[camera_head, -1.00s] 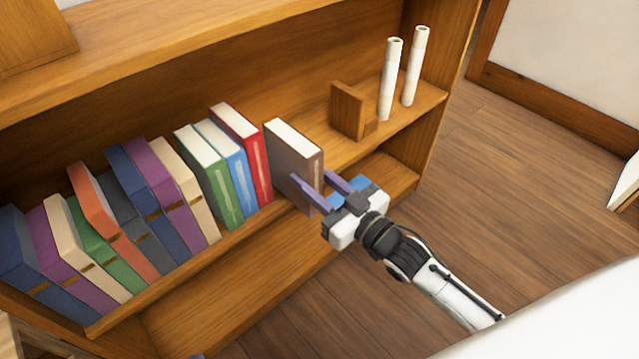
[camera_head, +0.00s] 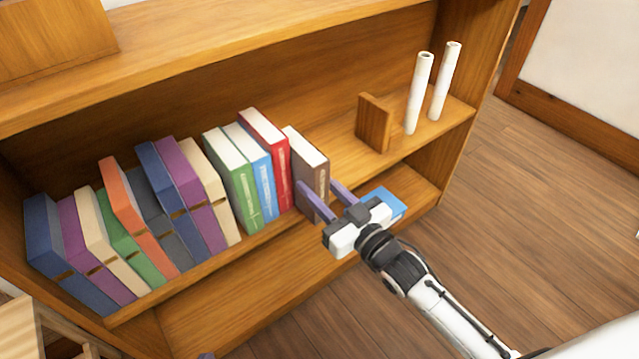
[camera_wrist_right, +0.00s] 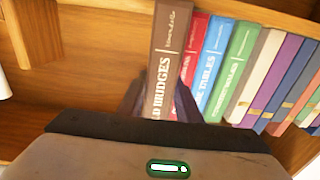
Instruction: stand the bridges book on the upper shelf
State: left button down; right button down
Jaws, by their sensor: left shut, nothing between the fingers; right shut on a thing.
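The brown bridges book (camera_head: 308,163) is upright, spine out, right beside the red book (camera_head: 267,158). Its spine also shows in the right wrist view (camera_wrist_right: 168,62), with "BRIDGES" readable. My right gripper (camera_head: 325,200) is shut on its lower spine end, one finger on each side. The book is over the upper shelf board (camera_head: 345,155); its bottom edge is hidden by the fingers, so I cannot tell if it touches. Of my left gripper (camera_head: 206,356), only a small tip shows at the bottom edge, away from the books.
Several books, including a green one (camera_head: 230,178) and a blue one (camera_head: 256,172), fill the shelf leftward, some leaning. A wooden bookend (camera_head: 374,122) and two white rolls (camera_head: 419,92) stand to the right, with free board before them. A blue thing (camera_head: 388,202) lies on the lower shelf.

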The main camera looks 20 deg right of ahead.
jog(key=shift+r, duration=0.25)
jog(key=c, duration=1.2)
grip_release()
jog(key=shift+f, duration=0.35)
jog(key=p+v, duration=0.1)
jog(key=v, duration=0.2)
jog(key=shift+r, duration=0.15)
pick_arm(q)
jog(key=r+p, duration=0.4)
jog(key=shift+a, duration=0.2)
pick_arm(e)
jog(key=v, duration=1.4)
pick_arm(q)
jog(key=shift+s+f, duration=0.1)
jog(key=shift+s, duration=0.05)
pick_arm(e)
jog(key=shift+s+r, duration=0.1)
